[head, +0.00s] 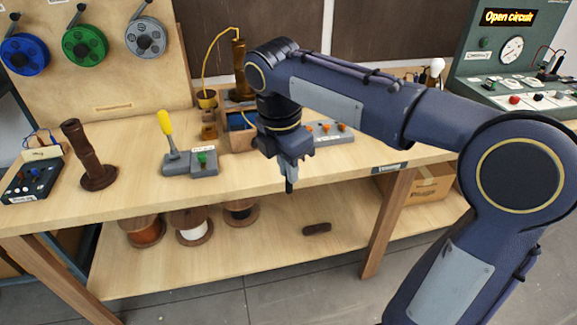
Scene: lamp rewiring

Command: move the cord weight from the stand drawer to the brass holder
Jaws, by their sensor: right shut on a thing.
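My right gripper (289,184) hangs pointing down over the front part of the bench top, right of the open wooden drawer. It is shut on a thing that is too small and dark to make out. The wooden drawer (238,144) has a blue inside and stands out in front of the lamp stand; my arm partly covers it. A brass lamp column (239,68) with a yellow cord rises behind it. A small brass-coloured piece (208,130), perhaps the brass holder, stands just left of the drawer. I cannot make out the cord weight. My left gripper is not in view.
A grey block with orange knobs (327,131) is behind my gripper. Wire spools (193,228) stand on the lower shelf.

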